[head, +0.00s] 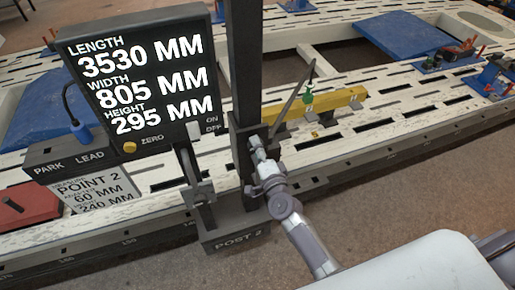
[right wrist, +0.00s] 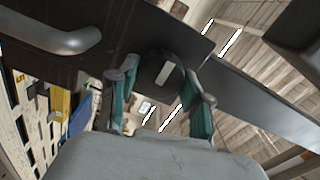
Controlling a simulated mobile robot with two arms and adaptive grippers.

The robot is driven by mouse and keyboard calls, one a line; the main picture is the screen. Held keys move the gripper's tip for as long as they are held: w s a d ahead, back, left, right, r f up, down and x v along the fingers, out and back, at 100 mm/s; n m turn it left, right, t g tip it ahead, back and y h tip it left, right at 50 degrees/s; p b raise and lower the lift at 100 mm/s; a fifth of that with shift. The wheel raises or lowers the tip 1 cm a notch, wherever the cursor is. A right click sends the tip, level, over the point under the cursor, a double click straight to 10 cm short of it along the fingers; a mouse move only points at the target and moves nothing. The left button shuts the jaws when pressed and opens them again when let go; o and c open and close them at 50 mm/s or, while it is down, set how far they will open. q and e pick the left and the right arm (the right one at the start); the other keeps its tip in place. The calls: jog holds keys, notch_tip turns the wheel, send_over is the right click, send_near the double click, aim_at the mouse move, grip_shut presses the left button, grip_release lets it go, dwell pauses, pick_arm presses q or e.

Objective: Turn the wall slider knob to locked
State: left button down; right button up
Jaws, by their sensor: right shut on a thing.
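My right gripper (head: 257,150) reaches the side of the dark upright post (head: 246,75) marked POST 2. In the right wrist view, the teal-padded fingers of the right gripper (right wrist: 163,98) are closed on the sides of a dark round knob (right wrist: 160,68) with a pale stripe across its face. I take this to be the slider knob. In the head view the gripper and post hide the knob, and no locked mark can be read there. My left gripper does not show.
A display (head: 140,75) with size readings stands left of the post, with a yellow ZERO button (head: 129,147). A yellow bar (head: 315,104) lies on the slotted bench behind the gripper. Blue pads and small clamps sit farther back. A red block (head: 28,208) is at the left.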

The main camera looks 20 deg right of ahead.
jog(key=o, duration=1.2)
jog(key=shift+c, duration=0.2)
jog(key=s, duration=1.2)
jog(key=shift+d, duration=0.2)
jog(key=s+f+n+g+y, duration=0.1)
jog(key=s+f+n+g, duration=0.4)
jog(key=f, duration=1)
jog(key=s+f+n+g, duration=0.3)
jog(key=s+f+n, duration=0.3)
jog(key=f, duration=0.9)
jog(key=s+d+f+n+g, duration=0.2)
jog(key=s+f, duration=0.3)
jog(key=s, duration=0.4)
jog(key=s+d+f+n+g+h, duration=0.1)
jog(key=s+f+g, duration=0.3)
jog(key=s, duration=0.5)
jog(key=s+d+f+n+g, duration=0.2)
jog(key=s+f+n+g, duration=0.1)
jog(key=s+f, duration=0.3)
jog(key=s, duration=0.2)
jog(key=shift+s+d+n+h, duration=0.3)
jog(key=shift+s+d+n, duration=0.1)
